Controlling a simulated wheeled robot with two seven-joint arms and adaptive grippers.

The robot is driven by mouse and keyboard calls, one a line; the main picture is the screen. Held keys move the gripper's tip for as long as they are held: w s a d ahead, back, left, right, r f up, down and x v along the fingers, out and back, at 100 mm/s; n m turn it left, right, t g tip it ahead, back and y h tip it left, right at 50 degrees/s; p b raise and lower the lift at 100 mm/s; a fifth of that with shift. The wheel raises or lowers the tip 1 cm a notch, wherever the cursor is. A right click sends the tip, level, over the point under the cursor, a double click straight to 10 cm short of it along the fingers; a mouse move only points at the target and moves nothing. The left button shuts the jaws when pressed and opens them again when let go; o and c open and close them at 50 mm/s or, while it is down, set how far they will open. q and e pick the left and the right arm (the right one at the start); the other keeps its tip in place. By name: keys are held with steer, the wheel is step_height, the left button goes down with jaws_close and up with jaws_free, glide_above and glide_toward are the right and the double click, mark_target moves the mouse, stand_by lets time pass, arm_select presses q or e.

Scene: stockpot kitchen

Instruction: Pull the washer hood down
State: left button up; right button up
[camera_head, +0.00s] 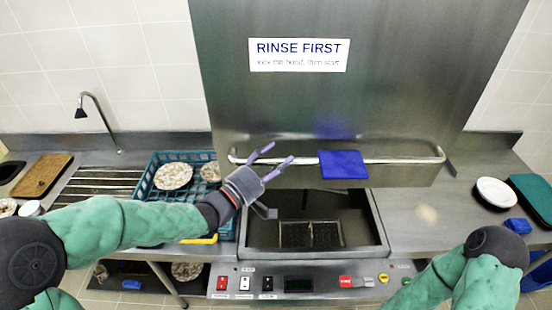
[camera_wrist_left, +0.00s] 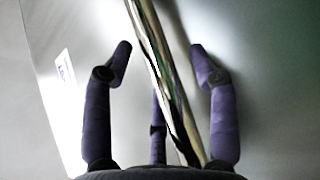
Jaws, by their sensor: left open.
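The steel washer hood (camera_head: 400,90) is raised above the open wash bay (camera_head: 310,222). Its long handle bar (camera_head: 410,158) runs along its lower edge, with a blue cloth (camera_head: 343,165) over the middle. My left gripper (camera_head: 280,154) is open at the left part of the bar. In the left wrist view, the bar (camera_wrist_left: 160,60) runs between the spread purple fingers of my left gripper (camera_wrist_left: 160,49), and they are not closed on it. My right arm shows at the lower right, but its gripper is not in view.
A teal rack (camera_head: 157,210) with dirty plates stands left of the bay, near a sink faucet (camera_head: 97,115). A white bowl (camera_head: 496,192) and a dark green tray (camera_head: 533,196) are on the right counter. A control panel (camera_head: 310,284) runs along the front.

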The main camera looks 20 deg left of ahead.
arm_select(q)
jaws_close()
step_height(320, 180, down, 43)
steer(key=b, duration=3.1)
steer(key=shift+r+b, duration=0.2)
steer(key=shift+b, duration=0.1)
steer(key=shift+d+f, duration=0.1)
steer(key=shift+c, duration=1.1)
jaws_free()
steer(key=shift+o, duration=1.1)
steer(key=shift+f, duration=0.1)
